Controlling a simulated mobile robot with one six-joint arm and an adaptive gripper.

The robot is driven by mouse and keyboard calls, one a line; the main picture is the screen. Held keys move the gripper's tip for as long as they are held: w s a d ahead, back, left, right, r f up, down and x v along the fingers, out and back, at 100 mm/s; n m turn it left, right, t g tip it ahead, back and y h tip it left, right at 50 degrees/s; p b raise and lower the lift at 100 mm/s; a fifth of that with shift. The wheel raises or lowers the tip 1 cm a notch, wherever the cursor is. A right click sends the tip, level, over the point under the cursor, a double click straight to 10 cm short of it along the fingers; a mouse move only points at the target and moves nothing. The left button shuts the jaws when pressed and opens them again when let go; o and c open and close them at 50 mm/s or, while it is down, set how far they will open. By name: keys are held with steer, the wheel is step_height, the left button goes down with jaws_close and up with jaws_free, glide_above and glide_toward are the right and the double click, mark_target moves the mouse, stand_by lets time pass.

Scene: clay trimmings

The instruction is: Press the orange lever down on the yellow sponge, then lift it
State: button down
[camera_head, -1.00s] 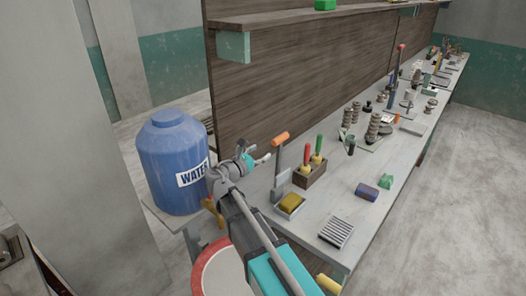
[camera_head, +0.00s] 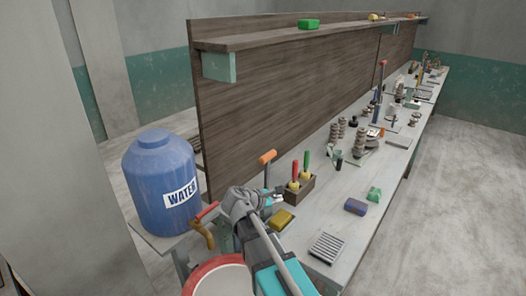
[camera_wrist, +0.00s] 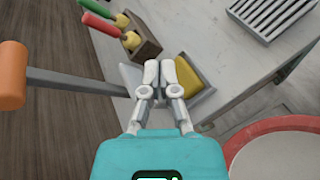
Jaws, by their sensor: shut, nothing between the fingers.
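The orange-ended lever (camera_head: 267,156) stands upright at the bench's near end in the head view. In the wrist view its orange handle (camera_wrist: 12,75) is at the left edge, with a grey bar running right towards my fingertips. The yellow sponge (camera_head: 283,218) sits in a small pale tray at the lever's foot. In the wrist view the sponge (camera_wrist: 197,82) shows just right of my fingers, partly hidden by them. My gripper (camera_head: 273,198) is shut and empty, and it also shows in the wrist view (camera_wrist: 160,70). I cannot tell whether it touches the lever or tray.
A wooden block (camera_head: 302,190) with red- and green-handled tools stands just behind the sponge. A slatted tray (camera_head: 326,246) lies to the right. A blue water barrel (camera_head: 162,180) stands left, and a red-rimmed tub (camera_head: 216,263) is below the bench. Bare bench lies between block and slatted tray.

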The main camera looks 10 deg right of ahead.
steer(key=s+d+f+m+g+y+p, duration=0.1)
steer(key=s+d+f+m+g+y, duration=0.2)
steer(key=s+m, duration=0.35)
steer(key=s+d+f+m+g+y+p, duration=0.1)
steer(key=s+f+m+g+y, duration=0.2)
steer(key=s+f+m+y, duration=0.3)
steer(key=w+a+r+n+t+y+p, duration=0.1)
steer(key=w+a+r+n+y+p, duration=0.1)
steer(key=w+r+p, duration=1)
steer(key=w+a+r+n+t+y+p, duration=0.2)
steer(key=w+a+r+y+p, duration=0.1)
steer(key=w+r+p, duration=1)
step_height(320, 180, up, 4)
steer(key=shift+w+a+r+n+t+y, duration=0.1)
steer(key=shift+w+a+n+t+y, duration=0.3)
steer(key=shift+y, duration=0.3)
steer(key=shift+w+f, duration=0.1)
steer(key=shift+f, duration=0.15)
steer(key=b+x, duration=0.8)
steer(key=x, duration=0.2)
steer(key=shift+s+d+f+b, duration=0.15)
steer(key=shift+s+d+b, duration=0.1)
steer(key=shift+s+d, duration=0.45)
steer(key=shift+s+d+f+b, duration=0.15)
steer(key=shift+s+d+b, duration=0.05)
steer(key=shift+s+d, duration=0.55)
